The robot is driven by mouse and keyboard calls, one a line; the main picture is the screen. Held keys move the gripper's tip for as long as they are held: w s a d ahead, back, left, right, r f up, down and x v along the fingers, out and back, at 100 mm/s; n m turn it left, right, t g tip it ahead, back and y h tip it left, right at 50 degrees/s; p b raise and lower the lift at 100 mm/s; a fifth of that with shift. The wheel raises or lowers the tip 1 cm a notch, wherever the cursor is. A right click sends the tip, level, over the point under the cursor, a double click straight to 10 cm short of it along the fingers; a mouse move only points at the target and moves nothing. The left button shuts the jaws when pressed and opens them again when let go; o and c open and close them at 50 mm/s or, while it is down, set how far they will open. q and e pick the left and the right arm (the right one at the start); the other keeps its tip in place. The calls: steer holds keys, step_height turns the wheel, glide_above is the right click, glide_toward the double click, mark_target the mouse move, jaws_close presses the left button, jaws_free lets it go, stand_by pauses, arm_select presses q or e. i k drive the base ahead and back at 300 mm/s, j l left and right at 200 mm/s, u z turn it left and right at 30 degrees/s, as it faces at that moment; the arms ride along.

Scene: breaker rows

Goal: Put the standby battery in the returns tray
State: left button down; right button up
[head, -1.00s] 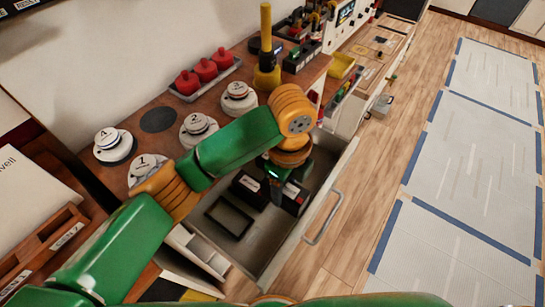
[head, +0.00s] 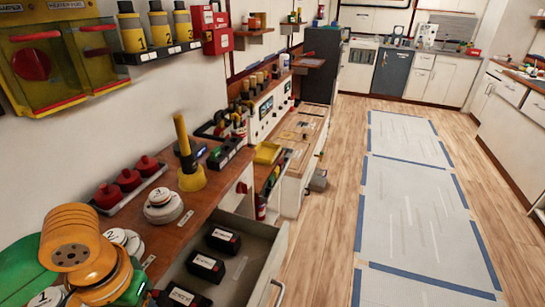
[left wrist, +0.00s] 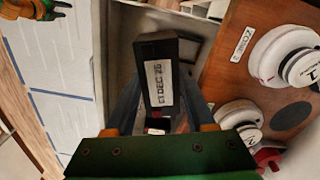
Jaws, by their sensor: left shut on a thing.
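My left gripper (left wrist: 160,95) is shut on a black battery (left wrist: 157,72) with a white label that reads like "DEC 26". The battery sits between both fingers in the left wrist view. In the head view my left arm is at the lower left, and a black battery with a white label (head: 182,298) shows beside it at the bottom edge. Two more black batteries (head: 222,239) (head: 205,266) stand in the open drawer (head: 258,262). No tray marked as returns can be read. A green and orange part, seemingly my right gripper (left wrist: 32,9), shows small in the left wrist view's top corner.
Round white detectors (head: 163,204) and a grey tray of red knobs (head: 130,186) stand on the wooden bench. A yellow post (head: 187,150) rises near the drawer. A yellow tray (head: 267,153) lies farther along.

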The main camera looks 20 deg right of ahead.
mark_target(266, 153)
steer(key=i+l, duration=0.1)
steer(key=l, duration=0.3)
steer(key=i+l, duration=0.1)
steer(key=l, duration=0.35)
steer(key=i+l, duration=0.15)
steer(key=l, duration=0.25)
steer(key=i+l, duration=0.1)
steer(key=l, duration=0.35)
steer(key=i+l, duration=0.1)
steer(key=l, duration=0.3)
steer(key=i+l, duration=0.15)
steer(key=i, duration=0.45)
steer(key=i+l, duration=0.15)
steer(key=i, duration=0.4)
steer(key=i+l, duration=0.1)
steer(key=i, duration=0.5)
steer(key=i+j, duration=0.35)
